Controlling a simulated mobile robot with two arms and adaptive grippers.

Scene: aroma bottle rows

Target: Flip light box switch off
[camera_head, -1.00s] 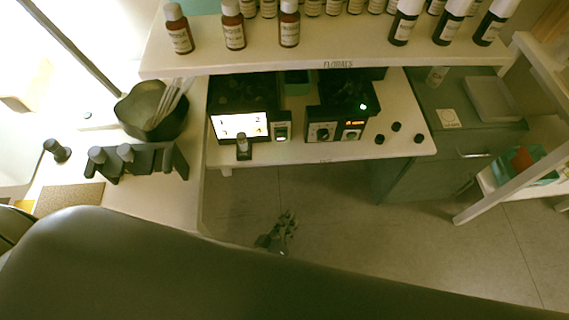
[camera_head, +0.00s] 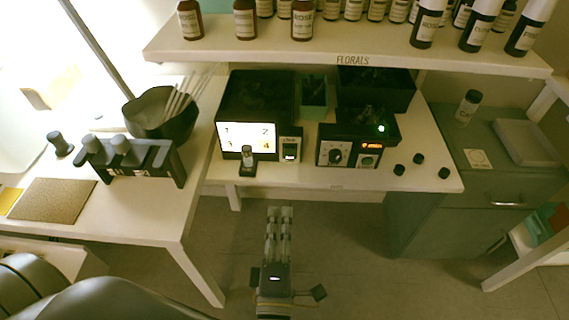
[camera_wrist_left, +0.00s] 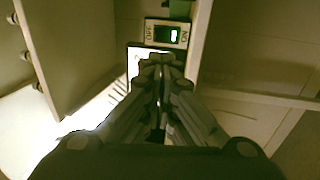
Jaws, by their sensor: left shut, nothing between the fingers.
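The light box (camera_head: 232,155) stands on the desk under the shelf, its front panel lit and marked with numbers. Its small switch box (camera_head: 290,156) is just right of the panel, with a pale lit window. In the left wrist view the switch box (camera_wrist_left: 150,42) is beyond the fingers, with ON and OFF labels and a bright spot nearer the ON side. My left gripper (camera_head: 279,210) is shut and empty in front of the desk's front edge, below the switch box and apart from it. My right gripper is not in view.
A small dark vial (camera_head: 247,168) stands before the lit panel, left of the switch box. A black device with knobs (camera_head: 349,153) stands to the right, with several black caps beyond it. The bottle shelf (camera_head: 440,60) overhangs the back. Open floor lies before the desk.

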